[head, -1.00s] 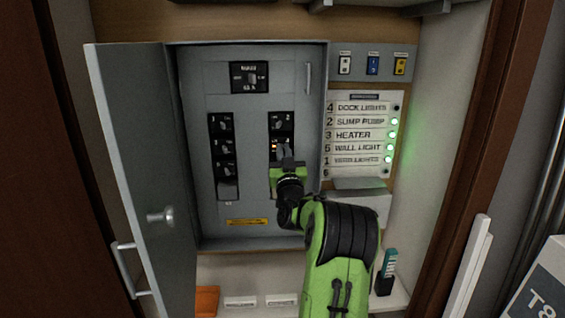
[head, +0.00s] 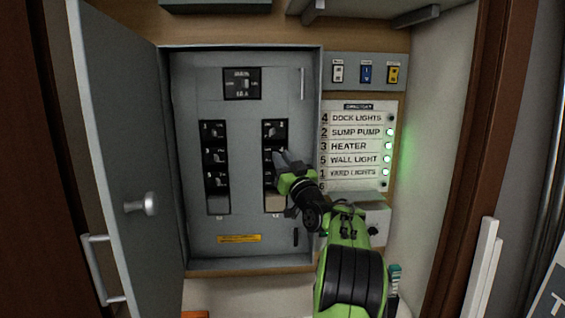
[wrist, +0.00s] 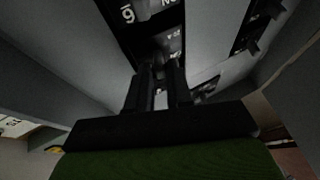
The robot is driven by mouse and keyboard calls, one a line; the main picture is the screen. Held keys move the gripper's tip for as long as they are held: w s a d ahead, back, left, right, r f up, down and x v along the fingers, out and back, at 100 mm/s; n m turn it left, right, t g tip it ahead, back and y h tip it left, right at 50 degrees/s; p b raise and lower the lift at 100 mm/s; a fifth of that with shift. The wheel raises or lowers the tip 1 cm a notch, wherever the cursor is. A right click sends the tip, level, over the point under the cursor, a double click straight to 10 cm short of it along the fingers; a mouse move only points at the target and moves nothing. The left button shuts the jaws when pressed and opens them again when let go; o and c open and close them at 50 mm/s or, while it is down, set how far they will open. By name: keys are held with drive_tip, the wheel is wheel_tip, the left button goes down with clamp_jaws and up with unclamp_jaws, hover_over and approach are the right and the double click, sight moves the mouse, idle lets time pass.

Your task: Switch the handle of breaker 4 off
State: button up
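The open grey breaker panel (head: 245,200) fills the middle of the head view, with two dark columns of breakers. Breaker 4 (head: 268,153) is the second one down in the right column, under breaker 2 (head: 274,131). My gripper (head: 283,158) covers much of it, so I cannot read its handle position. The gripper reaches in from the lower right, its tips at or just in front of the breaker 4 area. In the wrist view the two dark fingers (wrist: 158,85) point at the dark breaker column with a narrow gap between them; I cannot tell whether a handle is between them.
The panel door (head: 120,170) stands open at the left. The directory (head: 352,147) at the right shows a dark lamp by 4 dock lights and green lamps by 2, 3, 5 and 1. Three switches (head: 366,73) sit above it. Breakers 1, 3 and 5 (head: 216,155) form the left column.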

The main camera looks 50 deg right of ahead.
drive_tip(key=shift+o, duration=1.1)
drive_tip(key=b+v, duration=0.6)
drive_tip(key=v, duration=0.9)
drive_tip(key=shift+s+a, duration=0.15)
drive_tip(key=shift+s, duration=0.2)
drive_tip(key=shift+f, duration=0.1)
